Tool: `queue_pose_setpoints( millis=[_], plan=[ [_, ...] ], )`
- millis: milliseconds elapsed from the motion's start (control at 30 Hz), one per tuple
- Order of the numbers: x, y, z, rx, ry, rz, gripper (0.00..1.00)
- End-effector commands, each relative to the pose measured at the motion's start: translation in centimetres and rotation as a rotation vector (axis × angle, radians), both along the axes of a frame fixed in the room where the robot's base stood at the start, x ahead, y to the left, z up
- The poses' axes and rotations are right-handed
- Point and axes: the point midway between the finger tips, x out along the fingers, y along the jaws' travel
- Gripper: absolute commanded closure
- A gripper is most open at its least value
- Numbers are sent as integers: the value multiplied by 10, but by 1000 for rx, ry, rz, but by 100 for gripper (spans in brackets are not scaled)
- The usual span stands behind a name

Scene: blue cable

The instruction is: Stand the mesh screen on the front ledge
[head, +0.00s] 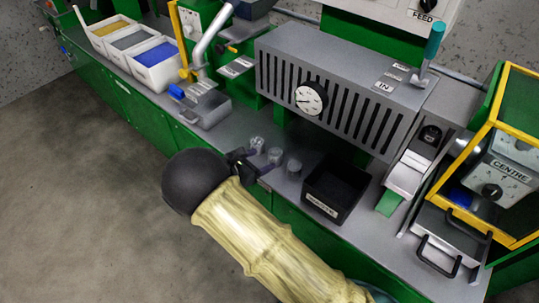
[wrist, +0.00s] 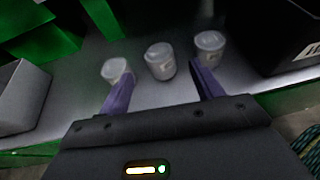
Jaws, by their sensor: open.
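I cannot pick out a mesh screen with certainty in either view. The grey ledge (head: 228,130) runs along the front of the green bench, and it also shows in the wrist view (wrist: 185,92). My gripper (head: 262,165) is over the ledge by three small lidded jars (head: 276,155). In the wrist view its purple fingers (wrist: 163,73) are spread apart with nothing held between them. The left jar (wrist: 117,70) is close to the left fingertip, the middle jar (wrist: 160,62) is beyond the gap, and the right jar (wrist: 209,45) is beyond the right fingertip.
A black open box (head: 335,190) stands right of the jars. A grey slotted housing with a dial (head: 310,97) rises behind. White bins (head: 155,65) stand at left. A yellow-framed cabinet (head: 500,150) and a handled tray (head: 450,240) are at right. The floor in front is clear.

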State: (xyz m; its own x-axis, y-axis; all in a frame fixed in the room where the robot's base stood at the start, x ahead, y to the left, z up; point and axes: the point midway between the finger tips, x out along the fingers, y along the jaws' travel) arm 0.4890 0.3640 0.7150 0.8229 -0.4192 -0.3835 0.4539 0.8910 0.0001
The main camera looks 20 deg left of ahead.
Motion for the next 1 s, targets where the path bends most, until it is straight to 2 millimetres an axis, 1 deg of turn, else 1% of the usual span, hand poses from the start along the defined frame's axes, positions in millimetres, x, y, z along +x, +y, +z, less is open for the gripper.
queue_pose_setpoints(
  millis=[33, 100, 233, 1000],
  plan=[
    [-7, 4, 4, 1, 1, 2, 34],
    [-13, 7, 7, 0, -1, 1, 34],
    [-18, 9, 9, 0, 0, 0, 34],
    [-18, 9, 8, -1, -1, -1, 34]
  ],
)
